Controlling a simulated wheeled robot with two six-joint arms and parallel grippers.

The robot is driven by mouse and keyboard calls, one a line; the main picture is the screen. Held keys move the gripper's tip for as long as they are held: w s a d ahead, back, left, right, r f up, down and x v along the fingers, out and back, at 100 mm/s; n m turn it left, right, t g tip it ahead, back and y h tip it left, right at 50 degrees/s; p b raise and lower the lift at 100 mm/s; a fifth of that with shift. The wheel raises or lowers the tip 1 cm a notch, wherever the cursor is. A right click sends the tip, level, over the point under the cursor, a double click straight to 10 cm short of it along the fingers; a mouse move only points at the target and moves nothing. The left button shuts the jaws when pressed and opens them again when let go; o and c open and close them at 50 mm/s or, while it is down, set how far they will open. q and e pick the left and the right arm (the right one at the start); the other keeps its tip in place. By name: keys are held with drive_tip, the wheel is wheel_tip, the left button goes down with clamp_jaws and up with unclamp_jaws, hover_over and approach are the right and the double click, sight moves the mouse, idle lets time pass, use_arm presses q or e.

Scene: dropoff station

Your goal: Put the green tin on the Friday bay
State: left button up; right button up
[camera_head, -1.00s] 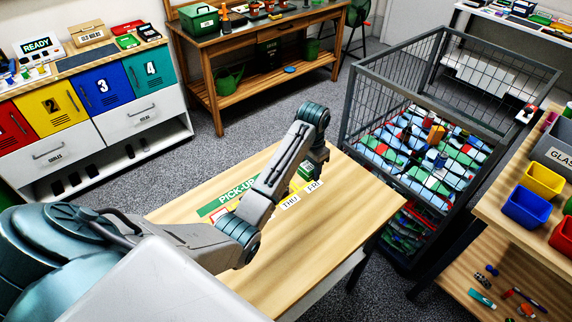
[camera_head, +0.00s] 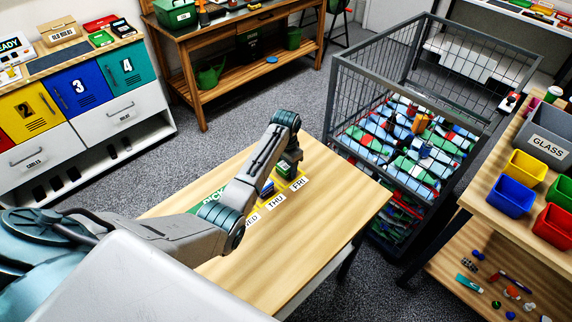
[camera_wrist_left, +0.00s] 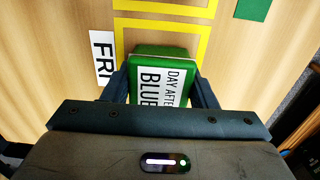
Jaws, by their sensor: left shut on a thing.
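My left gripper (camera_head: 289,157) is shut on the green tin (camera_head: 283,169), over the far part of the table just behind the FRI label (camera_head: 299,184). In the left wrist view, the green tin (camera_wrist_left: 160,62) sits between both fingers, with a white label reading "DAY AFTER" and "BLUE". The yellow outline of a bay (camera_wrist_left: 160,25) shows around it, with the FRI label (camera_wrist_left: 102,57) to the left. I cannot tell whether the tin touches the table. A blue thing (camera_head: 267,188) stands behind the THU label (camera_head: 276,202). My right gripper is not in view.
The pale wooden table (camera_head: 330,215) is bare at its right. My forearm hides much of the green sign (camera_head: 212,202). A grey wire cage (camera_head: 345,110) stands beyond the table's right edge. A shelf with colored bins (camera_head: 525,166) is at the far right.

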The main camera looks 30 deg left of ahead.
use_arm(q)
drive_tip(key=shift+f, duration=0.1)
drive_tip(key=shift+s, duration=0.1)
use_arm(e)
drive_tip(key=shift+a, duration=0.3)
use_arm(q)
drive_tip(key=o, duration=1.1)
drive_tip(key=shift+f, duration=0.15)
drive_tip(key=shift+o, duration=0.2)
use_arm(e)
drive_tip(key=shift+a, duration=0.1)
